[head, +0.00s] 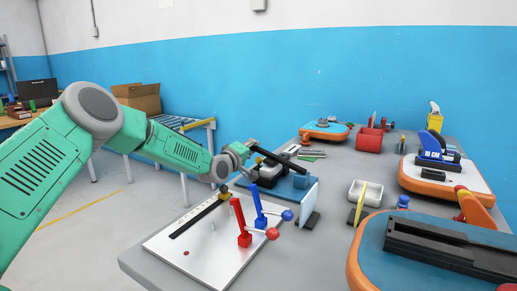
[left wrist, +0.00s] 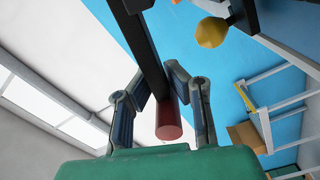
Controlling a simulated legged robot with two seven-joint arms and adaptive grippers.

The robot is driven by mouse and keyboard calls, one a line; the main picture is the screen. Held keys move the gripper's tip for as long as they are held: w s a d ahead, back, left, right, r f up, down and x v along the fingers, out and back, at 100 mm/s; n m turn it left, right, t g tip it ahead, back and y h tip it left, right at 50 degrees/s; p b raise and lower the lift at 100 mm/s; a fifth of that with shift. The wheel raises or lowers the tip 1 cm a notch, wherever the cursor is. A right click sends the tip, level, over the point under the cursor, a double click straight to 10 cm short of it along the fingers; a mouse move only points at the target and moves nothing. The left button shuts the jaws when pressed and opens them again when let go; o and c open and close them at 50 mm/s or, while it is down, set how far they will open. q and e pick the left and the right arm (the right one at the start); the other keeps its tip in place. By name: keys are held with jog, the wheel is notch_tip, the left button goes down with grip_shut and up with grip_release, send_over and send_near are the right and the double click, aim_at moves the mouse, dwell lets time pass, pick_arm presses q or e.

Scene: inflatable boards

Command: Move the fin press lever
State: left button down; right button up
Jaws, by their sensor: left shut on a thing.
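The fin press lever is a long black bar (head: 283,160) that slants over the blue press (head: 291,186) at the middle of the table in the head view. My left gripper (head: 246,152) is at its upper left end and is shut on it. In the left wrist view, the lever (left wrist: 146,52) runs between the two fingers of the gripper (left wrist: 167,95), and its red cylindrical end (left wrist: 168,122) shows near my palm. The lever's pivot is hard to make out. My right gripper is not in view.
In front of the press, a white plate (head: 205,246) carries a red toggle clamp (head: 241,224) and a blue one (head: 260,206). A grey tray (head: 366,192) stands to the right. Orange-edged boards (head: 357,262) fill the right side. A yellow knob (left wrist: 211,32) shows in the wrist view.

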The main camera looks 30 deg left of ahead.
pick_arm(q)
jog(key=shift+s+a+f, duration=0.1)
jog(key=shift+a+f, duration=0.05)
jog(key=shift+a, duration=0.4)
jog(key=c, duration=1.5)
grip_release()
jog(key=shift+a+f, duration=0.1)
jog(key=shift+a, duration=0.2)
jog(key=shift+s+d, duration=0.2)
jog(key=shift+s, duration=0.2)
jog(key=s, duration=1.1)
jog(key=shift+a, duration=0.25)
jog(key=shift+s+a+f, duration=0.1)
jog(key=shift+a, duration=0.05)
